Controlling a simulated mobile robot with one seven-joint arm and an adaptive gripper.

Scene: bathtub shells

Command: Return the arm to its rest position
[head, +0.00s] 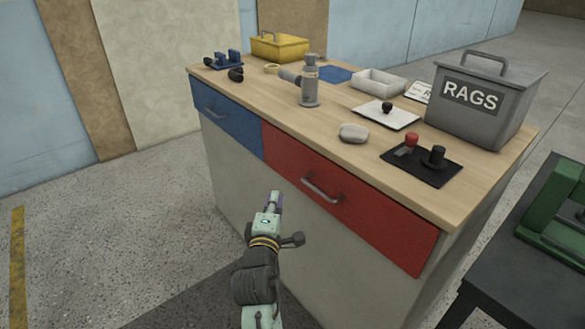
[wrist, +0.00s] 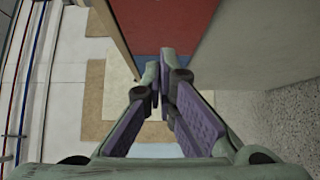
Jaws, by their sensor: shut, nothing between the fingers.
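My gripper (head: 274,198) is in front of the workbench, below its top, near the left end of the red drawer in the head view. In the wrist view my gripper (wrist: 160,95) is shut, its purple-padded fingers together with nothing between them. The red drawer (head: 375,225) and the blue drawer (head: 228,122) are both closed in the head view. The bench's front panel (head: 315,235) is behind my gripper; I cannot tell the exact gap.
The wooden bench top (head: 250,105) holds a grey RAGS bin (head: 480,110), a yellow box (head: 280,48), a grey fixture (head: 309,85), a white tray (head: 379,82), a pale stone-like lump (head: 353,132) and a black plate (head: 425,168). A dark table (head: 510,270) stands at right. Floor (head: 110,220) is clear at left.

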